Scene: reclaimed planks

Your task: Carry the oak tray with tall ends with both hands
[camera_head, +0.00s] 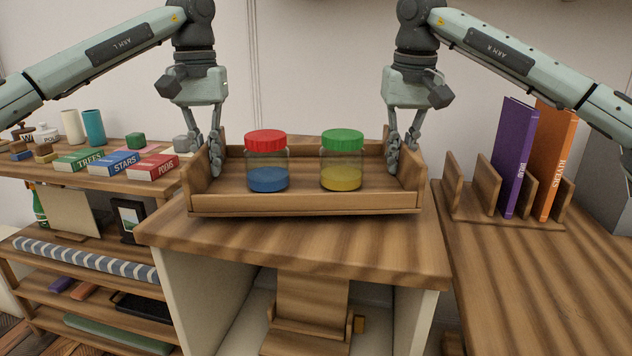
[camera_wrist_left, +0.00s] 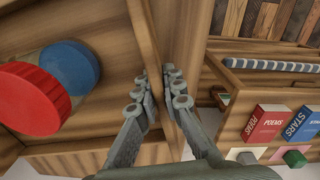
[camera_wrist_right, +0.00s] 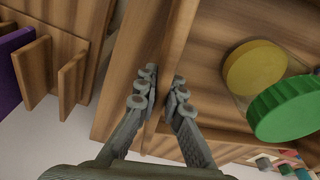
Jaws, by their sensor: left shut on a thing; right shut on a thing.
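The oak tray with tall ends (camera_head: 306,203) is at the middle of the head view, at the top of a wooden cabinet; I cannot tell whether it touches the cabinet top. Two jars stand upright in it: a red-lidded jar with blue contents (camera_head: 267,162) and a green-lidded jar with yellow contents (camera_head: 341,162). My left gripper (camera_head: 216,165) is shut on the tray's left end, which runs between its fingers in the left wrist view (camera_wrist_left: 163,75). My right gripper (camera_head: 400,160) is shut on the tray's right end, seen between its fingers in the right wrist view (camera_wrist_right: 163,90).
The cabinet top (camera_head: 300,245) is bare in front of the tray. A shelf unit with books (camera_head: 120,162) and cups stands at left. At right, a wooden rack (camera_head: 480,190) holds a purple book (camera_head: 514,155) and an orange book (camera_head: 553,160); the counter before it is clear.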

